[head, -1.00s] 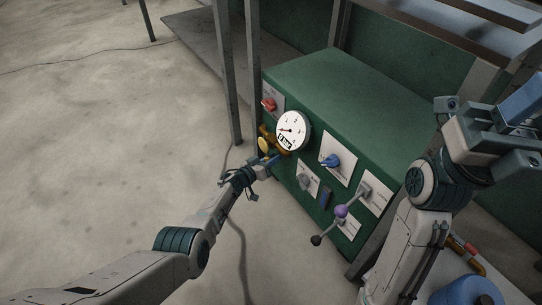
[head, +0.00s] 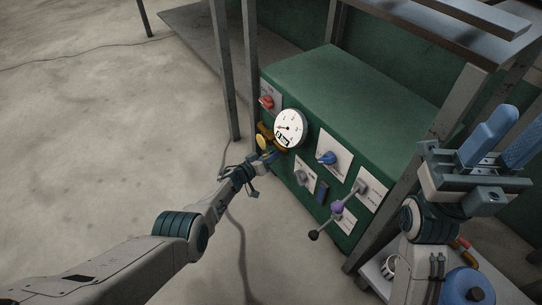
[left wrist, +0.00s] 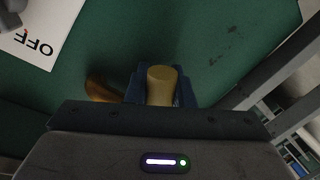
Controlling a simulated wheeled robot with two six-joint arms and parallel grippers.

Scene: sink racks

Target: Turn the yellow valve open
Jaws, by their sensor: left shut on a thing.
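The yellow valve (head: 262,141) sits low on the left of the green panel's front, just left of the gauge. My left gripper (head: 268,156) reaches it from below left. In the left wrist view the yellow handle (left wrist: 162,84) stands between the blue fingers, and my left gripper (left wrist: 161,88) is shut on it. A brass-coloured pipe part (left wrist: 100,88) shows beside it. The valve's body is mostly hidden by the gripper. My right gripper (head: 512,138) is raised at the right, with its blue fingers apart and nothing between them.
Metal posts (head: 226,80) stand close left of the cabinet. A blue pot (head: 466,288) is at lower right.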

